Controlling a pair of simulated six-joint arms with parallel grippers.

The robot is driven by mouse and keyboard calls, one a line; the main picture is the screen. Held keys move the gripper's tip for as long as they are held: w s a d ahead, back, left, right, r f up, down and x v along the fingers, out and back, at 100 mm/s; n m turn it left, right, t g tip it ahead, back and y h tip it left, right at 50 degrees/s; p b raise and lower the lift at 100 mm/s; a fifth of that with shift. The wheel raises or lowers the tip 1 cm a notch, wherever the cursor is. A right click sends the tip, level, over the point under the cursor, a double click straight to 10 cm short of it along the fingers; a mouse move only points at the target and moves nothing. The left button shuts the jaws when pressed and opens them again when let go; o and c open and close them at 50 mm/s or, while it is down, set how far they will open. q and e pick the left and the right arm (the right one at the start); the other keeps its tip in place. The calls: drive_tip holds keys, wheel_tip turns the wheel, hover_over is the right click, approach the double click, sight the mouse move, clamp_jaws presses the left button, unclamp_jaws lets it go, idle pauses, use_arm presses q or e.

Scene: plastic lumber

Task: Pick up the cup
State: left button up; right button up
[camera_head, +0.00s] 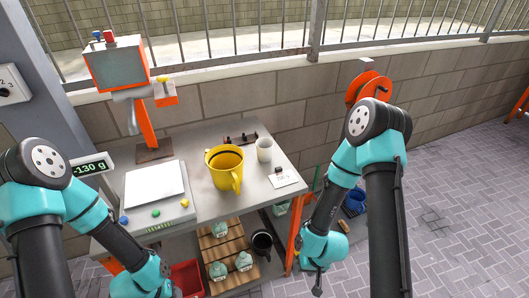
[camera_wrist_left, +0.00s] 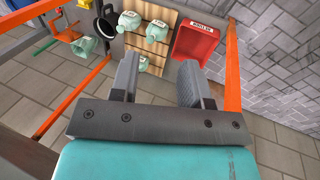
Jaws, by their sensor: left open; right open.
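A yellow two-handled cup (camera_head: 222,172) stands upright on the grey table, right of the scale. A smaller white cup (camera_head: 264,150) stands upright to its right. My right gripper (camera_head: 317,284) is low, right of the table and well apart from both cups; only a small dark part of its fingers shows. My left gripper (camera_wrist_left: 160,78) is open and empty in the left wrist view, facing the area under the table. Its fingers are hidden in the head view, below the picture's lower edge.
A scale (camera_head: 155,192) with coloured buttons fills the table's left side. A white card (camera_head: 284,178) lies by the right edge. Below are a wooden rack (camera_head: 222,245) with pale green items, a dark mug (camera_head: 262,243) and a red bin (camera_head: 187,278).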

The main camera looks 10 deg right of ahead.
use_arm(q)
drive_tip(key=shift+o, duration=0.2)
drive_tip(key=o, duration=1)
